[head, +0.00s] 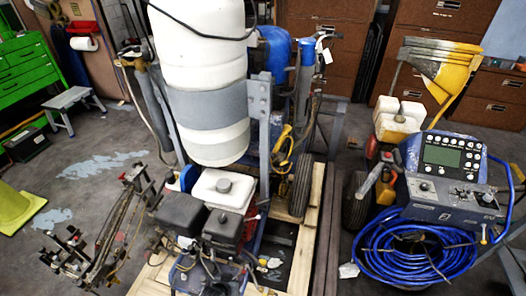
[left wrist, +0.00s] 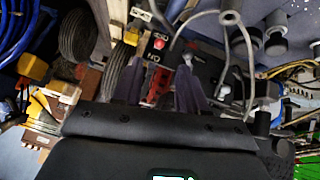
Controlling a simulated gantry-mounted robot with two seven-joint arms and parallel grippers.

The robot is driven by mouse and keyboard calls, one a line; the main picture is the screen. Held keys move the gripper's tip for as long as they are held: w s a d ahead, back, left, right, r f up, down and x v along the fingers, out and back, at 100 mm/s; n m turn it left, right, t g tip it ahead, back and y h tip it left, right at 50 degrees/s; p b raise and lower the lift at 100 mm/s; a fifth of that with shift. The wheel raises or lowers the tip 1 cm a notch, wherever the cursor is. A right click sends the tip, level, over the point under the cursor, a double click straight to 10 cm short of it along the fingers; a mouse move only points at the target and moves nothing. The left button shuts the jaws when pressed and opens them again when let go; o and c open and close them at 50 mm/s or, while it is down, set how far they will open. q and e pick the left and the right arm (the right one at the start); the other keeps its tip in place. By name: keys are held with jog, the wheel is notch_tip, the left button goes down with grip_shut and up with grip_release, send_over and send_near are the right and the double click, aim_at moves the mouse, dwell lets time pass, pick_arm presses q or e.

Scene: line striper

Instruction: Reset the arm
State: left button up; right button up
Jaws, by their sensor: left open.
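My left gripper (left wrist: 160,64) shows in the left wrist view as a dark body with two grey-purple fingers. The fingers are apart and nothing is held between them. They point toward the line striper's engine area, with a red part and a dark wheel seen close by. I cannot clearly pick this gripper out in the head view. The line striper's engine (head: 206,222), with dark covers and a white tank, stands in the middle of the head view. My right gripper is in neither view.
A coiled blue hose (head: 415,262) and a control panel (head: 452,156) are at the right. Rubber wheels (head: 300,186) stand beside the engine. A green tool chest (head: 28,68), a small step stool (head: 74,100) and brown cabinets (head: 425,22) are behind. Bare floor shows at left.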

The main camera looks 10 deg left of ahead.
pick_arm(q)
jog(key=s+a+f+g, duration=0.1)
jog(key=s+a+f, duration=0.1)
jog(key=s, duration=1.2)
jog(key=s+r+m+g, duration=0.1)
jog(key=s+r, duration=0.3)
jog(key=r, duration=0.5)
jog(key=s+a+r+m+g+y, duration=0.1)
jog(key=s+r, duration=0.2)
jog(key=r, duration=0.6)
jog(key=s+r+m+g, duration=0.1)
jog(key=s+r, duration=0.3)
jog(key=r, duration=0.6)
notch_tip(320, 180, up, 34)
jog(key=p, duration=3.5)
jog(key=shift+w+a, duration=0.15)
jog(key=shift+w, duration=0.2)
